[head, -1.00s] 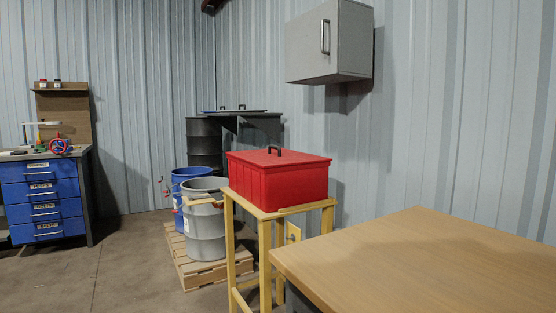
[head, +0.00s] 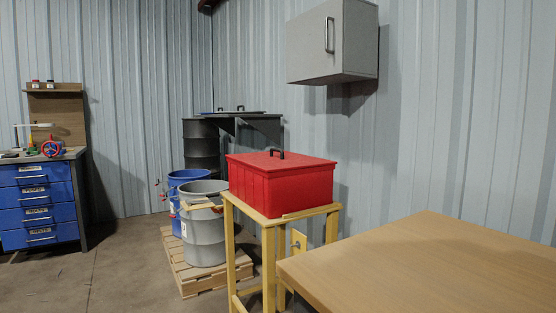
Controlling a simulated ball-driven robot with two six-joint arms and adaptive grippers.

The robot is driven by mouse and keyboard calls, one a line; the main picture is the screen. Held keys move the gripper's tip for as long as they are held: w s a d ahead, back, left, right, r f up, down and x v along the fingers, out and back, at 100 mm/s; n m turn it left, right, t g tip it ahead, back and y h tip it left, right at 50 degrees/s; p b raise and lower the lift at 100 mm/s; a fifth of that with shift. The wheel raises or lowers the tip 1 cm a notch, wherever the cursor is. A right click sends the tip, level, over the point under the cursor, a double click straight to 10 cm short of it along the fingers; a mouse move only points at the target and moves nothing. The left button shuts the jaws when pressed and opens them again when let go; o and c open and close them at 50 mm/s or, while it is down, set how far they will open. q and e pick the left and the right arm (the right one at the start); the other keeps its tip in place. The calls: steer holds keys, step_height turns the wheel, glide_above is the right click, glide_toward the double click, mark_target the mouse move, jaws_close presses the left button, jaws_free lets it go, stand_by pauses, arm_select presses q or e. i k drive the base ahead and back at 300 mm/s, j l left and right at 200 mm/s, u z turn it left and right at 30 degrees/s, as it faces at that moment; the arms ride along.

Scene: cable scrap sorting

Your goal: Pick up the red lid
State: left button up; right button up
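The red lid (head: 250,159) lies flat on top of a red box (head: 300,188). The box stands on a yellow wooden stand (head: 256,232). Neither of my grippers shows in the head view.
A wooden table (head: 430,265) fills the lower right, close to the stand. Left of the stand, a grey drum (head: 205,235) and a blue drum (head: 178,182) stand on a pallet (head: 185,270). A blue drawer cabinet (head: 38,208) is far left. A grey wall cabinet (head: 325,45) hangs above. Floor is clear at left.

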mark_target(276, 159)
steer(key=i+j+z, duration=0.1)
steer(key=i+j, duration=0.2)
steer(key=i+j+z, duration=0.1)
steer(key=i+j, duration=0.2)
steer(key=i+j+z, duration=0.1)
steer(key=i+j, duration=0.15)
steer(key=j, duration=0.2)
steer(key=i+j+z, duration=0.1)
steer(key=i+j, duration=0.15)
steer(key=j, duration=0.15)
steer(key=i+j+z, duration=0.1)
steer(key=i+j, duration=0.15)
steer(key=j, duration=0.2)
steer(key=i+j+z, duration=0.1)
steer(key=j, duration=0.35)
steer(key=i, duration=0.1)
